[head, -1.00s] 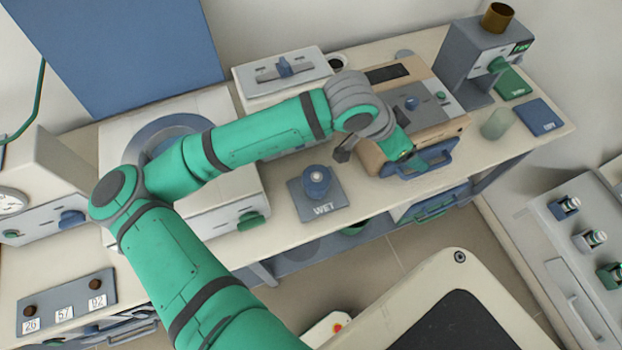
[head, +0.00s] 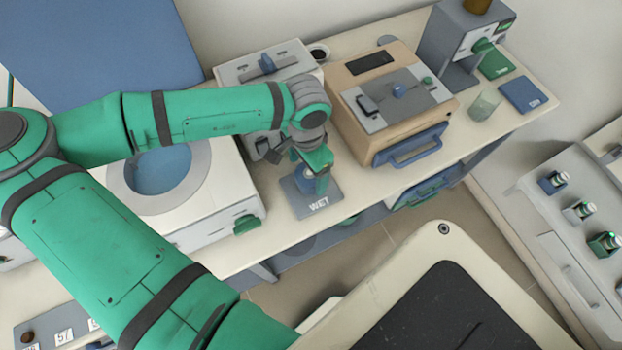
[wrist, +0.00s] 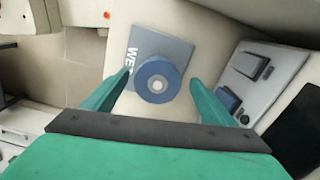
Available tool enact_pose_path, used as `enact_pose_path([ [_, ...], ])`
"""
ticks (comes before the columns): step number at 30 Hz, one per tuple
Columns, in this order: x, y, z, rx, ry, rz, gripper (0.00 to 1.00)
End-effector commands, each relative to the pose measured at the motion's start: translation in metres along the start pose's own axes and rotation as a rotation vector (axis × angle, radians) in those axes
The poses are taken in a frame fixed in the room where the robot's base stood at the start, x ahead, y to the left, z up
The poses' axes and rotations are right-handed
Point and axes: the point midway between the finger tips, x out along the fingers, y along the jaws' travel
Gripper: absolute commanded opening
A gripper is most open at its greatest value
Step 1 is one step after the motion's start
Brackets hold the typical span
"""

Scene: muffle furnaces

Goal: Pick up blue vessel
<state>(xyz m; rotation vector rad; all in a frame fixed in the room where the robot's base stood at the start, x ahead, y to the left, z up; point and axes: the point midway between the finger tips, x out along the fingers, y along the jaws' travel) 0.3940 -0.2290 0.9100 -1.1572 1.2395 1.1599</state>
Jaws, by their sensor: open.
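The blue vessel (wrist: 151,87) stands on a grey-blue pad marked WET (wrist: 170,47). The wrist view looks down on its round top, which has a pale centre. My gripper (wrist: 160,82) is open, with one green finger on each side of the vessel in that view. I cannot tell whether the fingertips are level with the vessel or above it. In the head view my gripper (head: 318,172) is over the pad (head: 322,205) and hides most of the vessel (head: 304,180).
A beige furnace (head: 385,115) with a blue handle stands just right of the pad. A white device with a round blue basin (head: 160,172) stands on the left. A glass beaker (head: 484,104) is farther right. The table's front edge runs close below the pad.

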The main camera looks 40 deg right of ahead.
Motion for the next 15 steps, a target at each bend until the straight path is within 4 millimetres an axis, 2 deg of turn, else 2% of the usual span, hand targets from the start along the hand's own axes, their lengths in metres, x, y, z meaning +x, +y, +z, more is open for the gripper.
enact_pose_path([
  [5,0.010,0.001,-0.002,0.004,0.000,0.001,0.79],
  [15,0.052,0.005,-0.009,0.014,0.001,0.000,0.79],
])
